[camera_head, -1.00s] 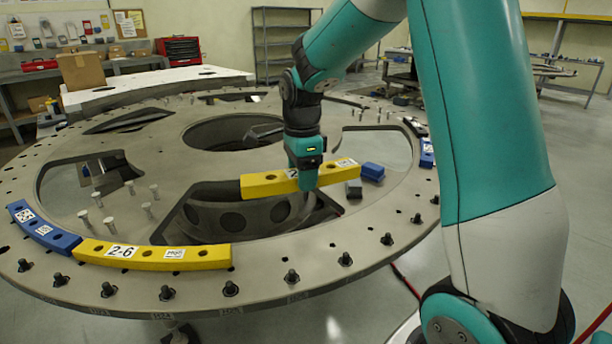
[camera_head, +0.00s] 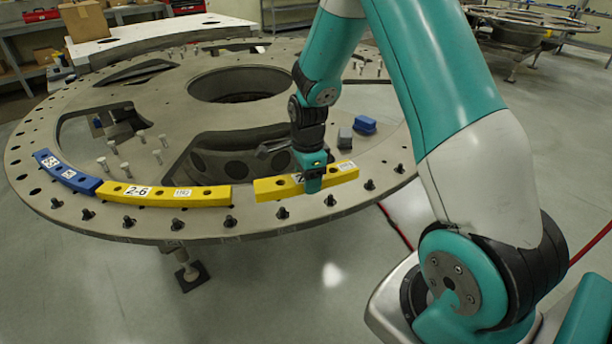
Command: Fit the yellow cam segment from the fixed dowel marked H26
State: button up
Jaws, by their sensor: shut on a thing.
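My gripper (camera_head: 313,183) is shut on a yellow cam segment (camera_head: 279,188) and points down. The segment is over the near rim of the turret plate (camera_head: 150,228), just right of a fitted yellow segment marked 2-6 (camera_head: 205,197), with a gap between them. The held segment's label is partly hidden by my gripper. I cannot tell whether it touches the plate. Dark dowels (camera_head: 282,213) stand along the rim in front of it. No H26 mark is readable.
A blue segment (camera_head: 66,172) sits left of the 2-6 segment. A blue block (camera_head: 365,124) and a grey block (camera_head: 345,138) rest on the plate behind my gripper. Several pale pins (camera_head: 113,147) stand on the left. The plate has large openings.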

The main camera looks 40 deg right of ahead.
aim_at(308, 209)
jog(key=shift+f+b, duration=2.6)
jog(key=shift+f, duration=1.15)
jog(key=o, duration=1.2)
notch_tip(308, 209, up, 18)
jog(key=shift+f, duration=0.25)
